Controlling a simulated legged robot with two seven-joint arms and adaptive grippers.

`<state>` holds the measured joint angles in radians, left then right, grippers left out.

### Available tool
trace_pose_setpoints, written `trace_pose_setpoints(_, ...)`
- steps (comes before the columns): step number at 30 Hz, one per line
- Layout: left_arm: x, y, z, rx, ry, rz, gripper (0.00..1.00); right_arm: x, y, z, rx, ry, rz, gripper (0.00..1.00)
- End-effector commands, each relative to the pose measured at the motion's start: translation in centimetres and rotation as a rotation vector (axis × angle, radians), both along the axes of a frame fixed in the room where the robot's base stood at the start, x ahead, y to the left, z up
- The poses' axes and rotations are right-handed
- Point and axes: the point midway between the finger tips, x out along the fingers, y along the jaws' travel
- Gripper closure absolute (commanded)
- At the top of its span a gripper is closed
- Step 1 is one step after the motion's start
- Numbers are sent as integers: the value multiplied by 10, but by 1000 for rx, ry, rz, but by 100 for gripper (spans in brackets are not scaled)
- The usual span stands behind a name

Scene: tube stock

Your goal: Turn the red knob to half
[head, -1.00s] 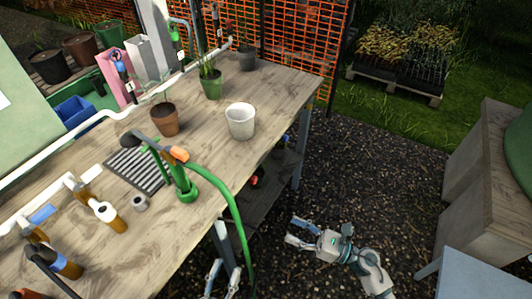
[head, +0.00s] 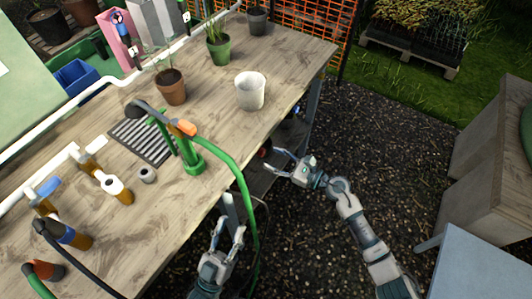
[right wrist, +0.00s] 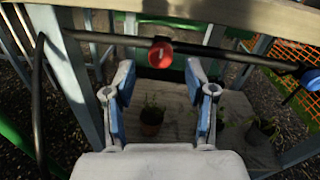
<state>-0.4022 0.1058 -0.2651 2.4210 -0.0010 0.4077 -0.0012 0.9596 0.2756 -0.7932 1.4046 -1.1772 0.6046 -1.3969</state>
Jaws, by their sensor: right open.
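The red knob (right wrist: 160,55) sits on a dark pipe (right wrist: 110,38) under the bench edge in the right wrist view. It is ahead of my right gripper (right wrist: 167,82), roughly midway between the two blue-padded fingers and beyond their tips, with no visible contact. In the head view a small red spot (head: 264,152) shows below the bench edge, close to my right gripper (head: 276,163), which is open and empty. My left gripper (head: 229,224) is open and empty below the bench's front edge.
A green hose (head: 243,190) hangs over the wooden bench (head: 215,110) edge between my grippers. Under the bench, a potted plant (right wrist: 152,117) stands on a shelf. A blue handle (right wrist: 311,79) is on the pipe's right. Gravel (head: 360,150) is clear to the right.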

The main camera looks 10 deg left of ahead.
Motion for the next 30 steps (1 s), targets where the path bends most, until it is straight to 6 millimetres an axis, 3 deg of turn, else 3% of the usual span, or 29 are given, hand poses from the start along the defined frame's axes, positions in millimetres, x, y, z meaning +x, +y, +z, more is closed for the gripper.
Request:
trace_pose_setpoints(6, -7, 0, 6, -22, -69, 3, 60, 9, 26, -2, 2, 2, -1, 44)
trace_pose_setpoints(17, -8, 2, 8, -30, -85, 2, 60, 10, 34, 0, -1, 1, 0, 44)
trace_pose_setpoints(20, -7, 2, 7, -30, -85, 2, 60, 10, 34, 0, -1, 1, 0, 64)
trace_pose_setpoints(24, -7, 2, 7, -30, -84, 2, 60, 10, 34, 0, 0, 1, 0, 99)
trace_pose_setpoints(30, -7, 2, 8, -29, -84, 2, 60, 10, 33, 0, 1, 5, 0, 100)
